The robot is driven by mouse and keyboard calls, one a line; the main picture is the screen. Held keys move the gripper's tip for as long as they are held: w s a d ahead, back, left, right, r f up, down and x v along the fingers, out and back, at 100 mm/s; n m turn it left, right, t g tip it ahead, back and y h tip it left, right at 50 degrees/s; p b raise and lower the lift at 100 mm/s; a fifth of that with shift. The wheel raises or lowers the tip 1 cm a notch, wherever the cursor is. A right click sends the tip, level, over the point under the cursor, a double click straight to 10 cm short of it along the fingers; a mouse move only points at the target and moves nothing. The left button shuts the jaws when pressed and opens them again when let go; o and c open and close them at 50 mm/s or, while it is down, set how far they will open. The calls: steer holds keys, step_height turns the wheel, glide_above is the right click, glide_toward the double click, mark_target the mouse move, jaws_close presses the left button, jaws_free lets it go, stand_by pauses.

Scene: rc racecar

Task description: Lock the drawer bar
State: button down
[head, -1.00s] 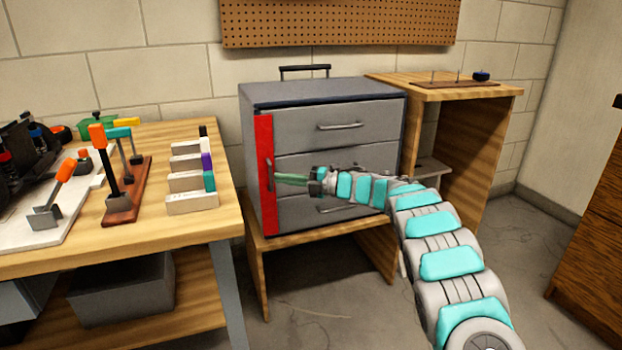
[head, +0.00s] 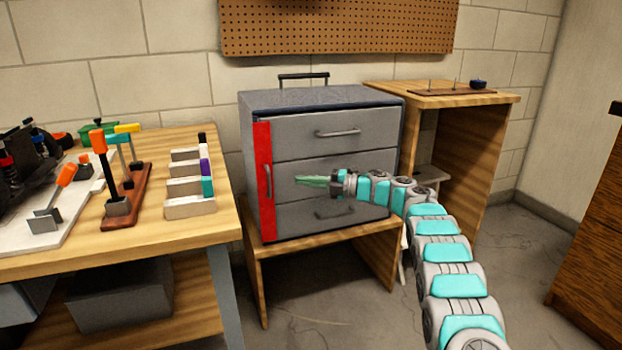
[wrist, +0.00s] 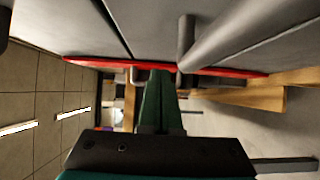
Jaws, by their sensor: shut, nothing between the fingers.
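The grey drawer cabinet (head: 290,160) has three closed drawers with grey handles. The red bar (head: 264,212) stands upright along the left edge of its front and carries a small grey handle (head: 268,181). I cannot tell whether the bar is latched. My gripper (head: 299,180) has its green fingers shut and empty, in front of the middle drawer, pointing left toward the bar's handle. A small gap shows between them. In the wrist view, the red bar (wrist: 225,72) appears as a thin strip beyond the fingertips, beside the grey drawer fronts.
The cabinet stands on a low wooden stand (head: 256,275). A workbench (head: 185,235) with clamps and a slotted rack is at the left, and a wooden shelf unit (head: 490,130) stands at the right. The floor in front of the cabinet is partly open.

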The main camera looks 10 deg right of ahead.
steer(key=shift+w+d, duration=0.55)
steer(key=shift+d, duration=0.3)
steer(key=shift+d, duration=0.1)
